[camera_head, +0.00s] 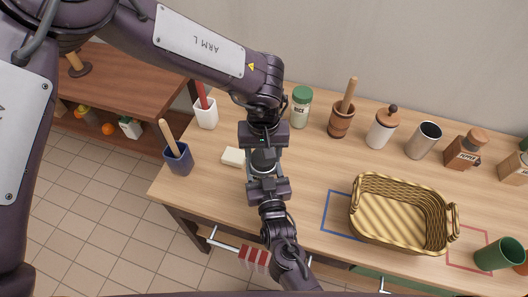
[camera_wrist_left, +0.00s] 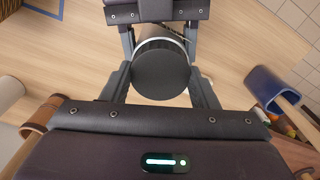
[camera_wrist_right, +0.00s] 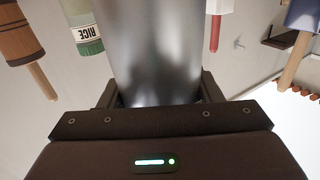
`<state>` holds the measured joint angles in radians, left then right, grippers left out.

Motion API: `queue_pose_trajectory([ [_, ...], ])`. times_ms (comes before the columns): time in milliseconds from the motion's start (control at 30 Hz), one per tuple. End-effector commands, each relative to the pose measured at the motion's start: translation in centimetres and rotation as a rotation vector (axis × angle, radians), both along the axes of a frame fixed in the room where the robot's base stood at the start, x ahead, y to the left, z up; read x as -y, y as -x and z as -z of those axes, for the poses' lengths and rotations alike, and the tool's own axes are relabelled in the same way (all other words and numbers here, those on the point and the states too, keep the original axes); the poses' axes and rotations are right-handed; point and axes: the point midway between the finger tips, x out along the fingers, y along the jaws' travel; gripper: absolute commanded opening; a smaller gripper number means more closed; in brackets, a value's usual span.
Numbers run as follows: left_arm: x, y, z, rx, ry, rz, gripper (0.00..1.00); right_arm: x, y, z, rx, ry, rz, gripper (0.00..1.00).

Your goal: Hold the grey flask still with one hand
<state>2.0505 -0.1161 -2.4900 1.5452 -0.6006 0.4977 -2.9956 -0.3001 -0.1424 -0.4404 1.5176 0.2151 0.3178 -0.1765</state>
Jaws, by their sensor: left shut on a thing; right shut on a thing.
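The grey flask (camera_head: 263,160) is between my two grippers, left of the basket, and they hide most of it in the head view. My left gripper (camera_head: 262,150) is shut on it from the far side. The left wrist view shows its dark round end (camera_wrist_left: 160,75) with a silver rim between the fingers. My right gripper (camera_head: 267,180) is shut on it from the near side. The right wrist view shows its shiny grey body (camera_wrist_right: 150,45) between the fingers. I cannot tell whether the flask touches the table.
A white block (camera_head: 233,157) lies just left of the flask. A blue cup (camera_head: 179,160) and white cup (camera_head: 206,116) stand further left. A rice jar (camera_head: 301,108) and mortar (camera_head: 340,122) stand behind. A wicker basket (camera_head: 362,225) is at right, partly over a blue outline (camera_head: 335,213).

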Motion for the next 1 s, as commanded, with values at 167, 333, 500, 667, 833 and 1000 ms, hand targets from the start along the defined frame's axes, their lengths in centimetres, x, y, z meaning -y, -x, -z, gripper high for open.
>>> queue_pose_trajectory([
  [167, 0.1, -0.1, -0.1, 0.002, 0.002, -0.002, 0.72, -0.1, 0.0, 0.0, 0.0, -0.001, -0.001, 0.0],
  [333, 0.0, 0.0, 0.0, 0.001, 0.001, -0.002, 0.76, 0.0, 0.0, 0.0, 0.0, 0.0, 0.0, 0.0],
  [500, 0.0, -0.1, -0.4, 0.002, 0.002, -0.003, 0.76, 0.0, 0.0, 0.0, 0.0, 0.0, 0.001, 0.0],
  [667, 0.0, -0.1, -2.4, 0.003, 0.001, -0.003, 0.76, 0.0, 0.0, 0.0, 0.0, 0.0, 0.001, 0.0],
  [833, 0.0, -0.1, -4.2, 0.002, 0.001, -0.003, 0.76, 0.0, 0.0, 0.0, 0.0, 0.0, 0.001, 0.0],
  [1000, 0.0, 0.0, -4.5, 0.0, 0.0, -0.003, 0.76, 0.0, 0.0, 0.0, 0.0, 0.0, 0.001, 0.0],
])
